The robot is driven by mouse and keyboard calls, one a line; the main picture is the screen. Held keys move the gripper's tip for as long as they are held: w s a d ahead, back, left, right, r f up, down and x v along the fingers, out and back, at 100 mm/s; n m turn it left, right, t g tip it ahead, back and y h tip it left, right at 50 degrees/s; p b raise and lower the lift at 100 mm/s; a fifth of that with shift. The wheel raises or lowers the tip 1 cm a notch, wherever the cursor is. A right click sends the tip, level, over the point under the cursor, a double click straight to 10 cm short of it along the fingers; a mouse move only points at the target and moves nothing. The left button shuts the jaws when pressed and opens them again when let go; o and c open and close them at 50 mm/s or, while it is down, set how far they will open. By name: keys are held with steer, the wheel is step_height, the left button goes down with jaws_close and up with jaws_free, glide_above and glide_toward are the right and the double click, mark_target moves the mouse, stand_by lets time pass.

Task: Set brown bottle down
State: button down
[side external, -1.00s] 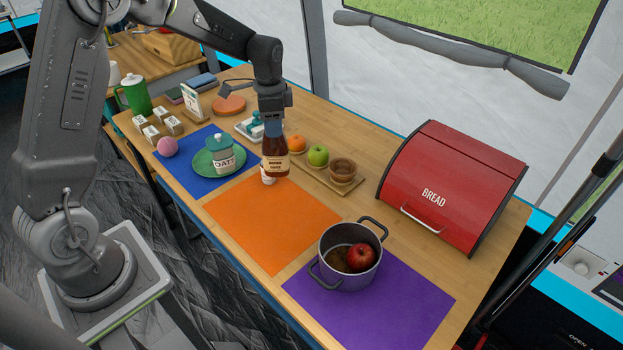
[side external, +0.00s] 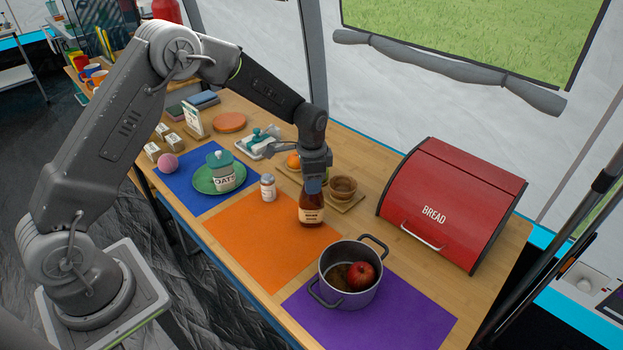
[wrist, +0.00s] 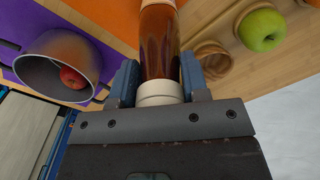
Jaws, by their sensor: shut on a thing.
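The brown bottle (side external: 311,212) with a pale label is upright in my gripper (side external: 313,184). My gripper is shut on it near its top; in the wrist view the fingers (wrist: 160,82) flank the bottle (wrist: 158,45) just by its white cap. The bottle's base appears over the right edge of the orange mat (side external: 250,240). I cannot tell whether the base touches the surface.
A grey pot (side external: 345,285) with a red apple (side external: 362,276) stands on the purple mat (side external: 415,305). A board with wooden bowls (side external: 343,188) is behind. The red bread box (side external: 455,200) is right.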

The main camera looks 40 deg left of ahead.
steer(key=c, duration=0.6)
jaws_free()
steer(key=shift+f, duration=0.1)
step_height(320, 180, up, 13)
steer(key=shift+s+d+f, duration=0.1)
steer(key=shift+f, duration=0.05)
steer(key=s+d+r+n+t, duration=0.2)
steer(key=s+r+n+t, duration=0.1)
steer(key=s+r, duration=1)
steer(key=s+n, duration=0.1)
steer(key=s, duration=0.4)
steer(key=s+n+t, duration=0.1)
steer(key=s, duration=0.5)
steer(key=s+f+n+t, duration=0.1)
steer(key=s+n, duration=0.1)
steer(key=s, duration=0.3)
steer(key=shift+s+d+f, duration=0.1)
steer(key=shift+s+d, duration=0.15)
steer(key=shift+d, duration=0.1)
